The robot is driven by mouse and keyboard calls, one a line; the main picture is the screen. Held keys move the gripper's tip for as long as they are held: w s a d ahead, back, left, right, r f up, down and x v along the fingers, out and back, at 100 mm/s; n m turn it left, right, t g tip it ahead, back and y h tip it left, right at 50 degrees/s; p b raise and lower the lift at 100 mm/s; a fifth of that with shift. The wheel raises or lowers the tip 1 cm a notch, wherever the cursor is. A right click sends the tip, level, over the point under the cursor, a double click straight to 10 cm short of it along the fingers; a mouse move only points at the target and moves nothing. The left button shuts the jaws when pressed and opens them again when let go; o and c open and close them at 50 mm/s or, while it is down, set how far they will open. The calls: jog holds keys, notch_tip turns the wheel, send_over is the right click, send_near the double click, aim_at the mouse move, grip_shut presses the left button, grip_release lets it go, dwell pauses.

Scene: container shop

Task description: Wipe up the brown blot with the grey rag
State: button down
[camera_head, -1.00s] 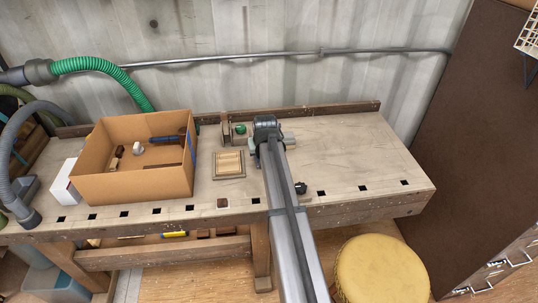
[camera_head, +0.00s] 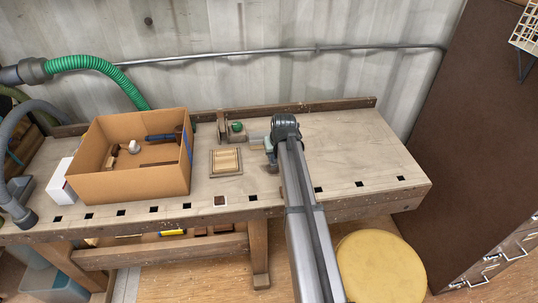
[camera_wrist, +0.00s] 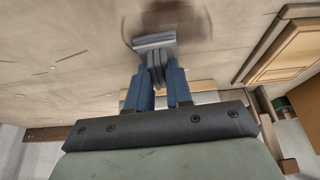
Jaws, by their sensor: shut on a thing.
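My gripper (camera_wrist: 158,78) is shut on the grey rag (camera_wrist: 154,44), a small folded piece that sticks out ahead of the blue fingers in the wrist view. The rag is at or just above the bench top; I cannot tell whether it touches. The brown blot (camera_wrist: 170,18) shows as a brownish, curved smear on the wood just beyond and around the rag's far end. In the head view my gripper (camera_head: 271,160) is over the middle of the workbench (camera_head: 340,150), right of the framed wooden panel. The arm hides the blot and rag there.
The framed wooden panel (camera_head: 226,162) lies left of my gripper; it also shows in the wrist view (camera_wrist: 290,50). A cardboard box (camera_head: 125,185) with several items stands further left. A vice with a green part (camera_head: 237,127) is behind. The bench's right side is clear.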

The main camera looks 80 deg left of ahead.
jog(key=shift+w, duration=2)
jog(key=shift+d, duration=0.85)
jog(key=shift+s, duration=5.2)
jog(key=shift+s+d, duration=0.2)
jog(key=shift+s, duration=0.05)
jog(key=shift+d, duration=0.85)
jog(key=shift+w+a, duration=0.15)
jog(key=shift+w, duration=5.25)
jog(key=shift+d, duration=0.8)
jog(key=shift+s+d, duration=0.15)
jog(key=shift+s, duration=5.3)
notch_tip(320, 180, up, 8)
jog(key=shift+w, duration=0.15)
